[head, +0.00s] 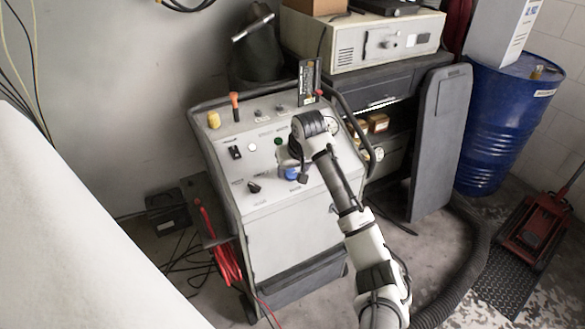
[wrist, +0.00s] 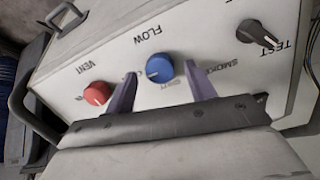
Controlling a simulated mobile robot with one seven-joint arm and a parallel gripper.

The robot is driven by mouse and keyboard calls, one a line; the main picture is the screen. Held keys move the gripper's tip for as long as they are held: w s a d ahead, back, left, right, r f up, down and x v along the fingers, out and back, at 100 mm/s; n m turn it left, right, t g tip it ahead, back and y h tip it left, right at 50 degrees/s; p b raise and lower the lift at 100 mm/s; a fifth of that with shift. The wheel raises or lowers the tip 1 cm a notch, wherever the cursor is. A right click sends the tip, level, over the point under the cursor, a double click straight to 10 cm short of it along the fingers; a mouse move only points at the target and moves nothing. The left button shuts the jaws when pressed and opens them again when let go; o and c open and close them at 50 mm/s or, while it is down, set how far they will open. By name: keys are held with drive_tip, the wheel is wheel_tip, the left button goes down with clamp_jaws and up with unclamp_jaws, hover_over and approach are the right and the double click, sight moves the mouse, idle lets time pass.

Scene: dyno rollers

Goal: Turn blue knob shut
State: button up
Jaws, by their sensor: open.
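The blue knob (wrist: 160,68) sits on the white sloped panel (wrist: 198,38) in the wrist view, under the word FLOW. A pale pointer mark shows on its face. In the head view the blue knob (head: 291,173) is partly hidden by my arm's end. My gripper (wrist: 163,85) is open, with one purple finger to the left of the knob and one to the right. The fingertips are near the knob's sides; I cannot tell whether they touch it. In the head view my gripper's fingers are hard to make out behind my wrist.
A red knob (wrist: 97,93) marked VENT lies left of the left finger. A black TEST knob (wrist: 259,35) is on the right. In the head view, an orange-topped lever (head: 235,104) stands on the panel's upper left. A blue barrel (head: 505,120) stands at the right.

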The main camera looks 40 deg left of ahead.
drive_tip(key=shift+w+a+f, duration=0.1)
drive_tip(key=shift+a+f, duration=0.1)
drive_tip(key=shift+f, duration=0.3)
drive_tip(key=c, duration=1)
drive_tip(key=shift+o, duration=0.2)
